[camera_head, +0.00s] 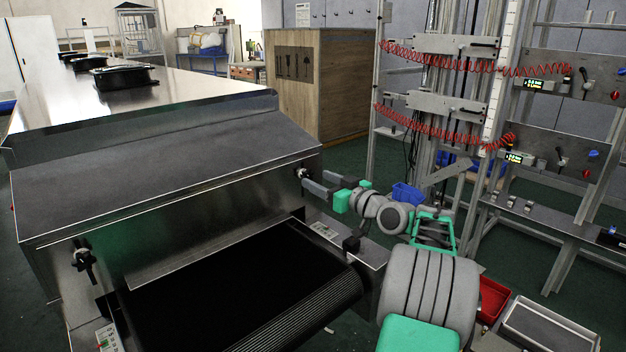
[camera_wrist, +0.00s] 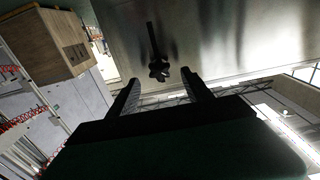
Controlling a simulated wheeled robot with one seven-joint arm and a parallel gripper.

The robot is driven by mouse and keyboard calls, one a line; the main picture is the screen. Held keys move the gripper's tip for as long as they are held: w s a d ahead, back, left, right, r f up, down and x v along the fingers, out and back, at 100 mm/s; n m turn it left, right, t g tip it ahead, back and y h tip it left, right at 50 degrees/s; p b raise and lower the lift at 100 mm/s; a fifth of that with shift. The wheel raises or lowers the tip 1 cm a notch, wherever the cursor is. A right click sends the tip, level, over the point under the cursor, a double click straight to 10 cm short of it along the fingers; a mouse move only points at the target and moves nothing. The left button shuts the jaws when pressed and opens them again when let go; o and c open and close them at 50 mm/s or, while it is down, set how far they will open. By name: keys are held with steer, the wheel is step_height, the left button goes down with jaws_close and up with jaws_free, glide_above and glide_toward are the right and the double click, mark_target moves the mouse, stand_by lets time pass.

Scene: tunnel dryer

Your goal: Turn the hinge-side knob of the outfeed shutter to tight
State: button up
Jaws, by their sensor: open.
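The tunnel dryer's outfeed end has a steel shutter (camera_head: 200,215) above a black belt. A dark knob (camera_head: 303,173) sits at the shutter's right end, and another dark knob (camera_head: 82,258) at its left end. The frames do not clearly show which end has the hinge. My gripper (camera_head: 314,180) is open and empty close to the right knob. In the wrist view this knob (camera_wrist: 159,70), with several lobes and a dark stem-like shape above it, lies just beyond the fingertips and between their lines. The fingers look apart from it.
The black conveyor belt (camera_head: 245,300) runs out below the shutter, left of my arm. A small labelled panel (camera_head: 324,231) is on the frame below my gripper. A metal rack with red coiled hoses (camera_head: 440,118) stands to the right. A wooden crate (camera_head: 318,80) stands behind.

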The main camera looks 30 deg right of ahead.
mark_target(309, 175)
steer(key=shift+w+a, duration=0.2)
steer(key=shift+w, duration=1.35)
steer(key=shift+c, duration=0.4)
jaws_close()
